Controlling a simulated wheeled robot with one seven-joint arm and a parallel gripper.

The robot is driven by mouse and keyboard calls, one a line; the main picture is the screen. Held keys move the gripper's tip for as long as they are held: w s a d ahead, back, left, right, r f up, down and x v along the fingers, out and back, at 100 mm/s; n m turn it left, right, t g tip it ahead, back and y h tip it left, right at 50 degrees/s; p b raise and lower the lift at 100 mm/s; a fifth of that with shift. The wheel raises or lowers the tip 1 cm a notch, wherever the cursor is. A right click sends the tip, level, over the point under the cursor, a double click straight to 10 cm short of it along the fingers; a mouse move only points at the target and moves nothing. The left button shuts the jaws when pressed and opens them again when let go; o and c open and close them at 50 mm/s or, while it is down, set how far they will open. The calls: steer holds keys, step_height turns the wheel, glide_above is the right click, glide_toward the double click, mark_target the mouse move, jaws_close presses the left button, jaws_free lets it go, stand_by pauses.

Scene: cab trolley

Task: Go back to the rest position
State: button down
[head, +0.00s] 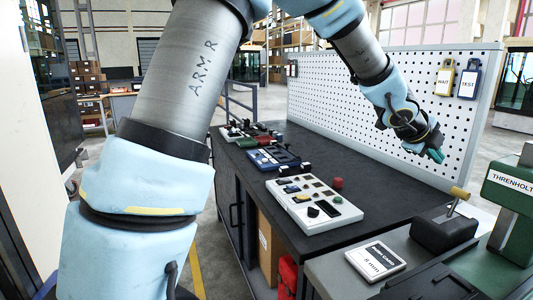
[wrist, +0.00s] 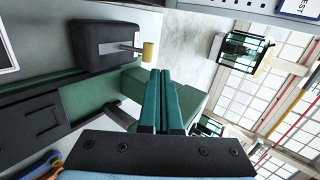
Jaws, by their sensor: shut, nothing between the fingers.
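My gripper (head: 436,155) is raised at the right, in front of the white pegboard and above the black worktop. Its two green fingers (wrist: 168,104) point up in the wrist view and lie side by side, shut, with nothing held. My arm crosses the head view from the left foreground over the top to the right.
A white control panel (head: 313,205) and a blue panel (head: 273,158) lie on the black worktop (head: 383,211). The pegboard (head: 352,97) carries tags. A dark block with a brass-coloured knob (head: 459,193), a label plate (head: 375,260) and a green machine (head: 510,210) stand at right.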

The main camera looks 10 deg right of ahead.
steer(key=w+a+f+n+t+y, duration=0.1)
steer(key=w+a+f+n+y, duration=0.25)
steer(key=a, duration=0.75)
steer(key=w+a+f+n+t+y, duration=0.15)
steer(key=w+a+n, duration=0.25)
steer(key=a+n, duration=0.45)
steer(key=w+a+f+n+y, duration=0.2)
steer(key=w+a+f+n, duration=0.15)
steer(key=a, duration=0.85)
steer(key=s+a+f+n+g+y, duration=0.1)
steer(key=s+a+f+n+g, duration=0.1)
steer(key=s+a+n, duration=0.4)
steer(key=s+a+f+n+g+y, duration=0.2)
steer(key=s+a+n, duration=0.4)
steer(key=a, duration=1.1)
steer(key=n, duration=0.3)
steer(key=shift+s+f+n, duration=0.2)
steer(key=shift+f+n, duration=0.05)
steer(key=shift+n, duration=0.1)
